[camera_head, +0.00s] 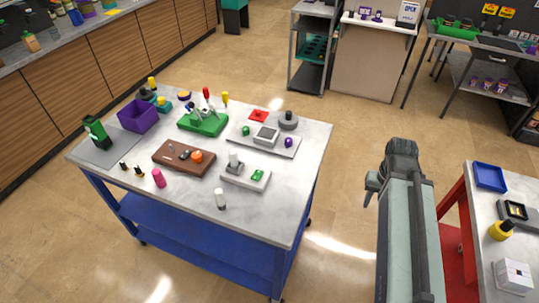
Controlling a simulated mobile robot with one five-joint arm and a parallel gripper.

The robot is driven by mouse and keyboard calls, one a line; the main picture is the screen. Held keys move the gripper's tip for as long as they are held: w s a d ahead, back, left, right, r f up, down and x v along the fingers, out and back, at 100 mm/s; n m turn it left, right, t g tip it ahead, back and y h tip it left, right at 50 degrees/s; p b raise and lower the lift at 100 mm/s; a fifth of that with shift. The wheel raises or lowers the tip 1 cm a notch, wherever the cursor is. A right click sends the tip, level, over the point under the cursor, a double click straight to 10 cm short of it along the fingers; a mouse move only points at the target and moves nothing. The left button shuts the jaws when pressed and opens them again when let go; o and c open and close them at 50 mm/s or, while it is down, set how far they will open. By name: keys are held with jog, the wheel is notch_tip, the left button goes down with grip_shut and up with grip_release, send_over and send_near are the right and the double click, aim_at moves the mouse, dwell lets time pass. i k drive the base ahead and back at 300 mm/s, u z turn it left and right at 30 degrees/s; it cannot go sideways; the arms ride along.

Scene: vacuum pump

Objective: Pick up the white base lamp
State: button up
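No thing is plainly a lamp with a white base at this size. A small upright white cylinder with a dark lower end (220,199) stands alone near the front edge of the worktable. A pale tray (258,183) behind it and to its right carries a white-topped part (233,159) and a green piece. I cannot tell which of these, if either, is the lamp. My arm rises at the right of the picture, apart from the worktable. My gripper's fingers cannot be made out, and I see nothing held.
The worktable (285,222) has a blue frame and a crowded top: a brown tray (172,159), green fixture (203,125), purple bin (138,115) and grey tray (263,144). A red-framed table (480,270) stands right of my arm. Open floor (340,190) lies between the tables.

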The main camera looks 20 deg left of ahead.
aim_at(234, 154)
jog(key=z, duration=1.1)
jog(key=k, duration=1.85)
jog(key=u, duration=2.35)
jog(key=i, duration=1.55)
jog(key=z, duration=0.1)
